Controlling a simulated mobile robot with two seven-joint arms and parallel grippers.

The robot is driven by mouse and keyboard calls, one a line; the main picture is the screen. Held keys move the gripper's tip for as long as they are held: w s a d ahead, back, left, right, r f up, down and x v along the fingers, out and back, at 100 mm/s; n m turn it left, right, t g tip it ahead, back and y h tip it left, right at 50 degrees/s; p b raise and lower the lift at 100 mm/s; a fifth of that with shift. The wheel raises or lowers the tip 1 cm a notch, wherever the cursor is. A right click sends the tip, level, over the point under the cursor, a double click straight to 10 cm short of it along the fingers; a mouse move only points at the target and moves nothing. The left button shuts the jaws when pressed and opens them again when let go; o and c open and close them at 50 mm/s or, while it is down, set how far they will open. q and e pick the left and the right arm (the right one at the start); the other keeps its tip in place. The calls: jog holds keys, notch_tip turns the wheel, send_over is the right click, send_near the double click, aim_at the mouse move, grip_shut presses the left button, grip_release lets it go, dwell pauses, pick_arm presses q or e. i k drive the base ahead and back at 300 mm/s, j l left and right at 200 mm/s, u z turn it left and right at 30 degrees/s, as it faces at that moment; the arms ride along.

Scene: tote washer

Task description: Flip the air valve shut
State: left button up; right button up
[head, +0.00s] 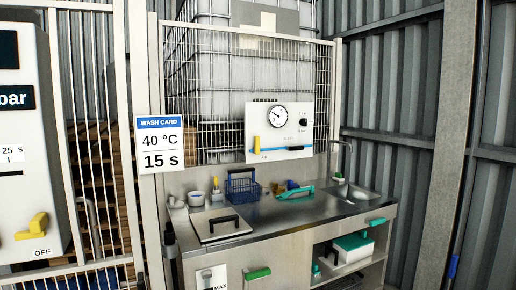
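A yellow valve lever (33,226) sits on the white panel (30,110) at the left edge of the head view. An "OFF" label (41,253) is below it, and a dark display (16,97) reading "bar" is above. The lever's grip points toward the upper right, not straight at the label. A second, smaller yellow lever (257,144) stands upright on the white gauge panel (279,130) at the centre. I cannot tell for certain which lever is the air valve. Neither of my grippers shows.
A wash card (160,144) reads 40 °C and 15 s. Wire fencing (95,150) stands between the left panel and the counter.

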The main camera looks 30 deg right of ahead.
aim_at(256, 150)
jog(key=i+l+u, duration=0.1)
jog(key=l, duration=0.25)
jog(key=i+l+u, duration=0.15)
jog(key=i+l, duration=0.15)
jog(key=i+l+u, duration=0.1)
jog(key=l, duration=0.35)
jog(key=i+l+u, duration=0.15)
jog(key=l, duration=0.25)
jog(key=i+l+u, duration=0.1)
jog(key=i+l, duration=0.15)
jog(key=l, duration=0.15)
jog(key=i+l+u, duration=0.1)
jog(key=l, duration=0.35)
jog(key=i+l+u, duration=0.15)
jog(key=l, duration=0.25)
jog(key=i+l+u, duration=0.1)
jog(key=l, duration=0.35)
